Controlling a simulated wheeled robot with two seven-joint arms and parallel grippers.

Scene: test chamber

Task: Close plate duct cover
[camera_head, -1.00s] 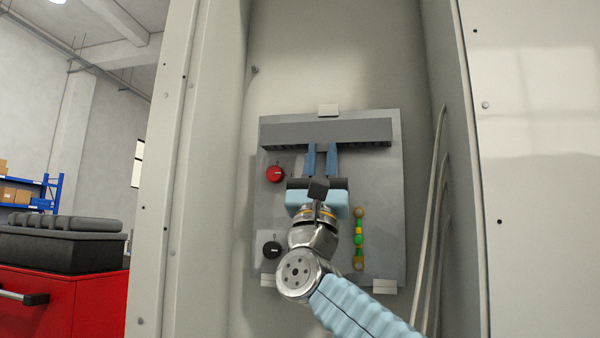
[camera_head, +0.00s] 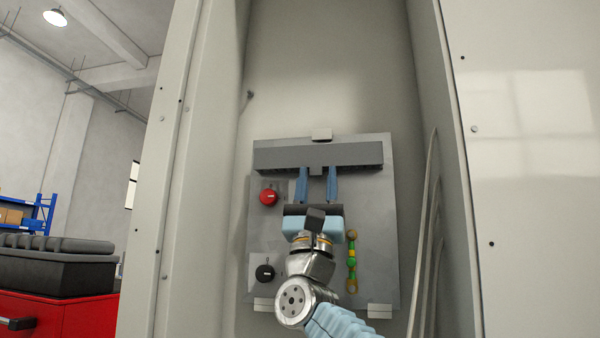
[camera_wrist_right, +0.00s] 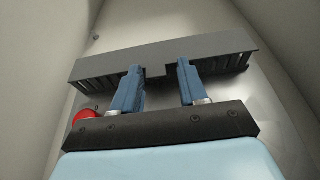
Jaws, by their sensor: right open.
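The duct (camera_head: 285,158) is a long dark grey bar across the top of the grey plate (camera_head: 375,230), with slots along its lower edge. Its grey cover face also shows in the wrist view (camera_wrist_right: 165,57); I cannot tell how fully it is seated. My right gripper (camera_head: 316,172) is open, its blue fingers pointing up at the middle of the duct's lower edge. In the wrist view the two fingertips (camera_wrist_right: 160,68) are apart, on either side of a small dark tab (camera_wrist_right: 156,72) under the duct. Whether they touch the duct is unclear. My left gripper is not in view.
A red knob (camera_head: 268,196) and a black knob (camera_head: 264,272) sit on the plate's left side. A green and yellow part (camera_head: 351,262) is right of my wrist. Cabinet walls enclose the plate on both sides, with cables (camera_head: 424,240) at the right.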

